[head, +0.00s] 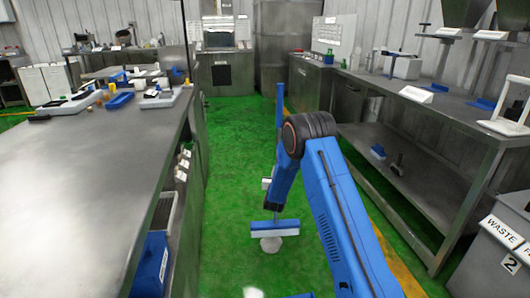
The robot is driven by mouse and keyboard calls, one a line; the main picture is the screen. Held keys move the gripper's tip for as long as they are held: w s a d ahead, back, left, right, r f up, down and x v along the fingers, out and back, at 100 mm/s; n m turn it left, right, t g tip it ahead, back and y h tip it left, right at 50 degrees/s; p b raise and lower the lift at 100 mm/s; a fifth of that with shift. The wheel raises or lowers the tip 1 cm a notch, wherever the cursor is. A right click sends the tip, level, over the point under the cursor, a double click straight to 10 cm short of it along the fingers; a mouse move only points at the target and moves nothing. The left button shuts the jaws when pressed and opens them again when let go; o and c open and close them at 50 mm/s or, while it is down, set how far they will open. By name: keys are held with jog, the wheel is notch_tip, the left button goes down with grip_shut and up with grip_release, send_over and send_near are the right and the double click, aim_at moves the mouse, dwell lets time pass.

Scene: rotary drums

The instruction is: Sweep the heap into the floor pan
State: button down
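A broom with a blue upright handle (279,110) and a wide blue head with white bristles (274,231) stands over the green floor. My gripper (272,208) is at the end of my blue arm, low on the handle. It appears shut around the handle, though its fingers are small and mostly hidden. Another white patch (252,293) shows at the bottom edge, cut off. A blue edge (300,296) beside it at the bottom may be part of the floor pan; most of it is out of view.
A long steel bench (85,165) with trays lines the left side. A blue bin (150,265) sits under it. A steel counter with a lower shelf (425,180) runs along the right. A grey waste bin (500,245) stands at bottom right. The green aisle (240,135) is clear ahead.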

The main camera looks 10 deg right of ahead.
jog(key=w+a+r+n+y, duration=0.1)
jog(key=w+a+r, duration=0.1)
jog(key=w, duration=0.7)
jog(key=w+a+r, duration=0.1)
jog(key=w, duration=0.8)
notch_tip(320, 180, down, 7)
jog(key=shift+s+a, duration=0.2)
jog(key=shift+s, duration=0.05)
jog(key=shift+f, duration=1.1)
jog(key=shift+s, duration=0.1)
